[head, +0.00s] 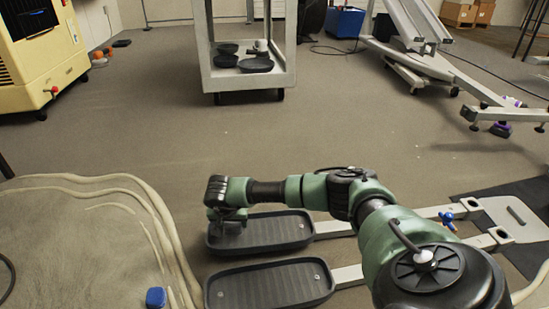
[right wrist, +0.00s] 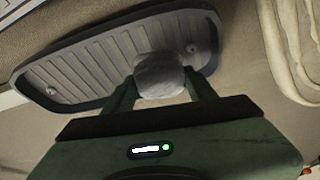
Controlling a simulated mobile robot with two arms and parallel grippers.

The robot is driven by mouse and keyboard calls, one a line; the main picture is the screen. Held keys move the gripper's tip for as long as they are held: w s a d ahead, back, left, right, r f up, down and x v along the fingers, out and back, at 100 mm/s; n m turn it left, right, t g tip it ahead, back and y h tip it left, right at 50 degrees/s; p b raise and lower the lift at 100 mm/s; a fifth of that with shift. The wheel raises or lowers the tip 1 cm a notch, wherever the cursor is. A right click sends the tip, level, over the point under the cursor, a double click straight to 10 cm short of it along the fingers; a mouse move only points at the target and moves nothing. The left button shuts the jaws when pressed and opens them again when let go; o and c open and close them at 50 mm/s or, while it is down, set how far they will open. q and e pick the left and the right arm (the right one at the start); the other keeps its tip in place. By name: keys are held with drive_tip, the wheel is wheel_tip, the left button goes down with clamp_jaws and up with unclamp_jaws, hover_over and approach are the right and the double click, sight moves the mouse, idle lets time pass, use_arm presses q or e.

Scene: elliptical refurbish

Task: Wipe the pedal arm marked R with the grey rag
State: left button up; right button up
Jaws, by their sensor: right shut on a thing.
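My right gripper (head: 227,215) is shut on the grey rag (right wrist: 160,75), which is a bunched grey lump between the fingers in the right wrist view. The gripper is over the left end of the far black pedal (head: 283,230); I cannot tell whether the rag touches it. This pedal also shows in the right wrist view (right wrist: 95,65). The near black pedal (head: 270,287) lies parallel to it. Light metal pedal arms run right from the pedals, a far one (head: 332,229) and a near one (head: 348,276). No R marking is readable. My left gripper is out of view.
A pale draped sheet (head: 85,235) with raised folds lies at left, with a blue object (head: 155,298) at its edge. A blue clamp (head: 447,218) is on the far arm. A grey cart (head: 250,80) stands at the back. The middle floor is clear.

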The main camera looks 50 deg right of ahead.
drive_tip(key=shift+r+p, duration=1.3)
drive_tip(key=shift+r, duration=0.45)
